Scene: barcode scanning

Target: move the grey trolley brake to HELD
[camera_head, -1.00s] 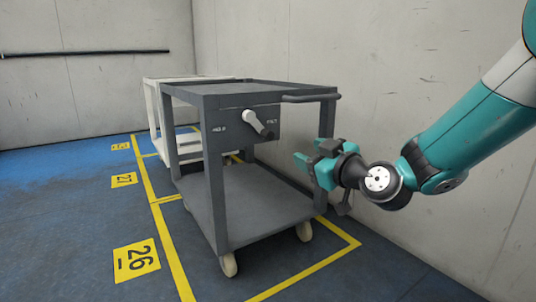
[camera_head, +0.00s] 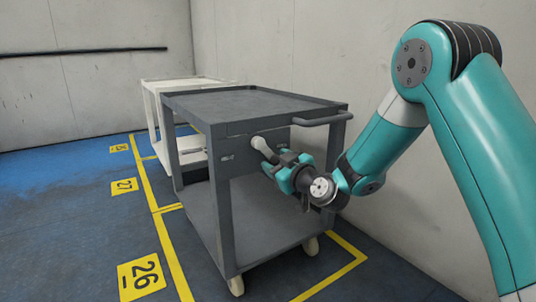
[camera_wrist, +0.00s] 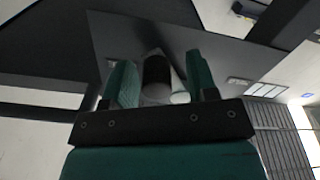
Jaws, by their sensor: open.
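The grey trolley (camera_head: 250,103) stands in the middle of the head view. Its side panel carries a white brake lever (camera_head: 262,146), sloping down to the right from its pivot. A small white label shows at the panel's left; it is too small to read surely now, and the panel's right part is hidden by my gripper. My gripper (camera_head: 274,168) is open at the lever's lower end. In the wrist view the lever's dark and pale end (camera_wrist: 157,78) shows between the two teal fingers, with gaps on both sides.
A white trolley (camera_head: 150,84) stands behind the grey one. The grey trolley's push handle (camera_head: 322,120) juts out above my gripper. A concrete wall (camera_head: 300,60) is close on the right. Blue floor with yellow bay lines (camera_head: 168,250) is clear on the left.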

